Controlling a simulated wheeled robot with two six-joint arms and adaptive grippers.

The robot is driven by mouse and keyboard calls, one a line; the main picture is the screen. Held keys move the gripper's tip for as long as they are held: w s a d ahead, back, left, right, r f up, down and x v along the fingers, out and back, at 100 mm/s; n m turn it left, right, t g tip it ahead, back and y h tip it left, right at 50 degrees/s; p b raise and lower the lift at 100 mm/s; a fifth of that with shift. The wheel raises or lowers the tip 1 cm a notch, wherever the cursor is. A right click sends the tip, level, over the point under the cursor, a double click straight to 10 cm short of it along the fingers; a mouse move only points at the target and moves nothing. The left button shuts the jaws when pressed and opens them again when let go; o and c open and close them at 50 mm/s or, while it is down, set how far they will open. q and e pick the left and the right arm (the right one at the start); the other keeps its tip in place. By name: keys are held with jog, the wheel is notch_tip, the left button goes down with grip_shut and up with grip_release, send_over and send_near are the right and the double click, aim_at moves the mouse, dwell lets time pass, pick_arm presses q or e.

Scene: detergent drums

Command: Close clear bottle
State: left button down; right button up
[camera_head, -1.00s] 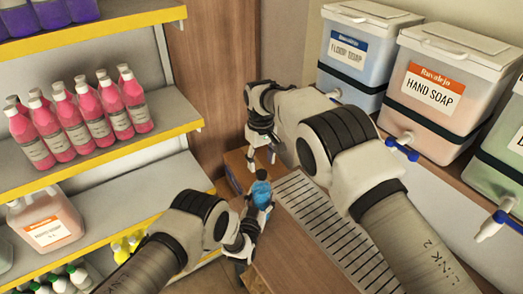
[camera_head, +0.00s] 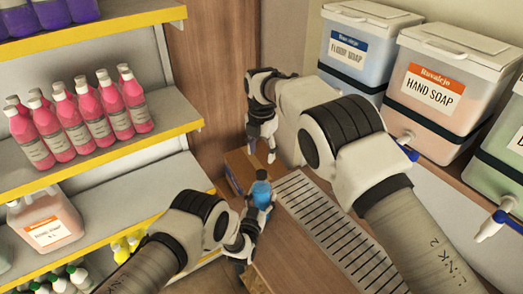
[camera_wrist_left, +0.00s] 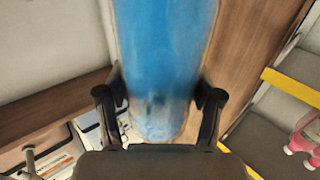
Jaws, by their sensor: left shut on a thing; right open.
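A clear bottle with blue liquid (camera_head: 261,194) stands roughly upright near the table's edge in the head view. My left gripper (camera_head: 256,212) is shut on its body. In the left wrist view the bottle (camera_wrist_left: 162,75) fills the middle, between the two fingers of the left gripper (camera_wrist_left: 160,103). My right gripper (camera_head: 262,153) is open, pointing down, above and just behind the bottle, apart from it. Its jaws look empty. The bottle's top is too small to tell whether a cap is on it.
A slotted drain grate (camera_head: 325,222) lies right of the bottle. A floor soap drum (camera_head: 347,50) and a hand soap drum (camera_head: 436,95) with a tap stand at the right. Shelves at the left hold pink bottles (camera_head: 92,118) and a pink jug (camera_head: 45,220). A brown box (camera_head: 240,168) sits behind the bottle.

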aim_at(261, 173)
notch_tip(261, 173, down, 8)
dwell(0.5)
